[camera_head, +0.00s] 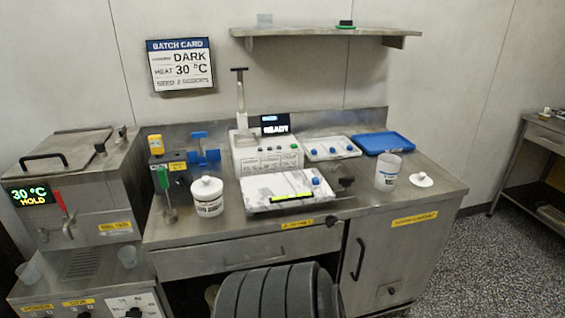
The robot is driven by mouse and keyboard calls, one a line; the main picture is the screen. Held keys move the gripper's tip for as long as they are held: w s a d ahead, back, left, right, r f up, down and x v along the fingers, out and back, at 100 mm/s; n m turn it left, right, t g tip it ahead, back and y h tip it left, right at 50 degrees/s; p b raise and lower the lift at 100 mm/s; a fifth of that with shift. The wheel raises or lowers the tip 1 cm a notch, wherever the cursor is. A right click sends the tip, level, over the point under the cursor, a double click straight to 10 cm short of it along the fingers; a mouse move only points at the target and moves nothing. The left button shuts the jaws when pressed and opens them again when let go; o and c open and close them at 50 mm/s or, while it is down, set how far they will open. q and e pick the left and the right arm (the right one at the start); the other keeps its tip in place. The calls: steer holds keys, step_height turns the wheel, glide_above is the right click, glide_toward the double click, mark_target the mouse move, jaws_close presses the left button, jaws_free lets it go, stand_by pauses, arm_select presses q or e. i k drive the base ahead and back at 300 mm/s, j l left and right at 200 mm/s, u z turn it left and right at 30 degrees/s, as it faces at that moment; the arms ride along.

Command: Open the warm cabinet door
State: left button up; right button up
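The cabinet door (388,262) is a grey metal panel at the right of the steel workbench, under the worktop. It looks closed. A dark vertical bar handle (358,258) sits near its left edge. A yellow label (414,219) is on the metal above the door; its text is too small to read surely. A small dark fitting (391,291) is low on the door. Neither of my grippers can be made out in the head view.
A wide drawer (240,255) is left of the door. A tempering machine (80,180) stands left. Speckled floor (490,255) is free at right.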

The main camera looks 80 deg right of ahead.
mark_target(388, 246)
steer(key=z, duration=3.7)
